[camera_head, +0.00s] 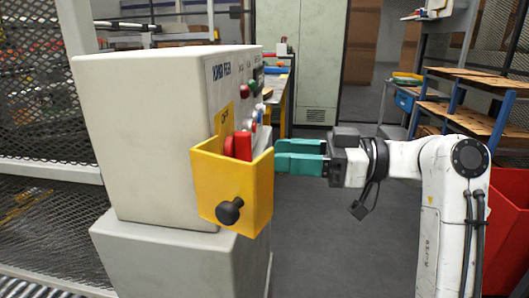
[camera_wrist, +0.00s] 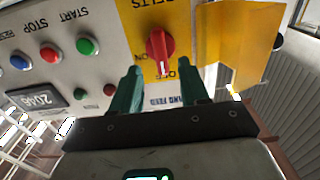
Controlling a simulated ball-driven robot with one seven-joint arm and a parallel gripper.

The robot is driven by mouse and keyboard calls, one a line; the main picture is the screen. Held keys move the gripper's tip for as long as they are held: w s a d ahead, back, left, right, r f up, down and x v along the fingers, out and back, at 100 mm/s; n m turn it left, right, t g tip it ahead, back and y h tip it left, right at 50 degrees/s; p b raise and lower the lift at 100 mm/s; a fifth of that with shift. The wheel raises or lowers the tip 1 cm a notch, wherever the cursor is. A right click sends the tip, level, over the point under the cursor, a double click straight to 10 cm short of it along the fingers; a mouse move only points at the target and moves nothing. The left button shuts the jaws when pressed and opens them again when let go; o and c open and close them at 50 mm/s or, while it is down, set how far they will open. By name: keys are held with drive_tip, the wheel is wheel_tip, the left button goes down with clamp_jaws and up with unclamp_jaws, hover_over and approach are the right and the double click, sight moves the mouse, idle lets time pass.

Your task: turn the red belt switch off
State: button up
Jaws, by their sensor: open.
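The red belt switch (camera_wrist: 160,45) is a rotary knob on a yellow plate marked BELTS, with ON and OFF lettering, in the wrist view. A white line on the knob points down in that picture; I cannot tell which setting it marks. In the head view a red switch part (camera_head: 242,146) shows behind a yellow guard (camera_head: 232,190) with a black knob (camera_head: 229,211). My gripper (camera_head: 279,156) has teal fingers, open and empty, just right of the guard. In the wrist view my gripper (camera_wrist: 160,72) has its fingertips either side of the knob's lower end; contact is unclear.
The pale control cabinet (camera_head: 145,120) carries a green button (camera_wrist: 87,46), a red button (camera_wrist: 49,53), a blue button (camera_wrist: 19,61) and a display (camera_wrist: 50,97) near the switch. Wooden shelves (camera_head: 472,78) and a red bin (camera_head: 507,235) stand at right. Open floor (camera_head: 330,245) lies between.

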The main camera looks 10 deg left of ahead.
drive_tip(key=shift+d, duration=2.55)
drive_tip(key=s+d+f+m+t+h, duration=0.1)
drive_tip(key=s+d+f+m+h, duration=0.2)
drive_tip(key=f, duration=0.7)
drive_tip(key=s+d+f+m+t+h, duration=0.15)
drive_tip(key=f+m, duration=0.25)
drive_tip(key=f, duration=0.7)
drive_tip(key=s+d+f+m+t+h, duration=0.1)
drive_tip(key=d+f+m+t+h, duration=0.2)
drive_tip(key=f, duration=0.7)
drive_tip(key=s+d+f+m+g+h, duration=0.2)
drive_tip(key=s+d+f+m+h, duration=0.1)
drive_tip(key=s+f, duration=0.45)
drive_tip(key=s+d+f+m+g+h, duration=0.1)
drive_tip(key=s+d+f+m+h, duration=0.2)
drive_tip(key=s, duration=0.4)
drive_tip(key=s+d+f+g+h, duration=0.1)
drive_tip(key=s+d+f+h, duration=0.15)
drive_tip(key=s+d, duration=0.35)
drive_tip(key=s+d+f+m+g+h, duration=0.1)
drive_tip(key=s+d+f+m+h, duration=0.2)
drive_tip(key=s, duration=0.6)
wheel_tip(320, 180, up, 14)
drive_tip(key=p, duration=1.4)
drive_tip(key=shift+w+f+n+y, duration=0.15)
drive_tip(key=shift+f+n+y, duration=0.05)
drive_tip(key=shift+n+y, duration=0.2)
